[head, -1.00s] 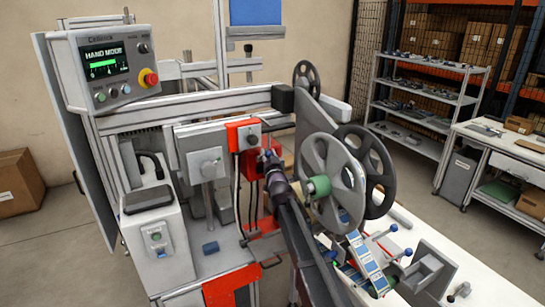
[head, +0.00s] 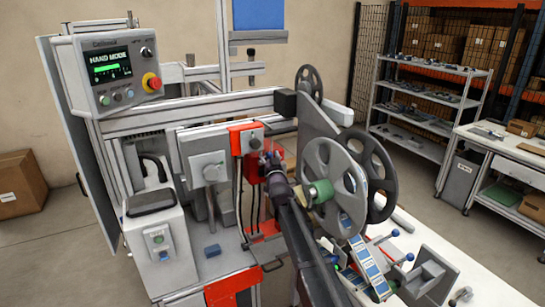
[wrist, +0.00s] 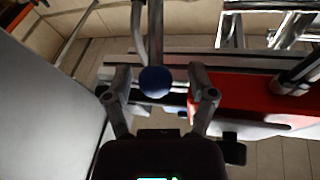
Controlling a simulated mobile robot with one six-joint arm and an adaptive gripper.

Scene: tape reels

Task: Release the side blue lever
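A blue ball knob (wrist: 154,82) of a lever shows in the wrist view, with a grey stem rising from it. My gripper (wrist: 158,92) is open, with one finger on each side of the knob and visible gaps between knob and fingers. In the head view my gripper (head: 271,163) is in front of the red bracket (head: 246,138) on the machine, left of the large grey reel. It largely hides the knob there. Other blue-knobbed levers (head: 396,233) stand at the lower right, near the label strip.
The large grey reel (head: 337,170) with a green hub is close to the right of my arm. A red block (wrist: 250,98) lies right of the fingers in the wrist view, and a grey panel (wrist: 50,115) at left. The control panel (head: 112,72) reads HAND MODE.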

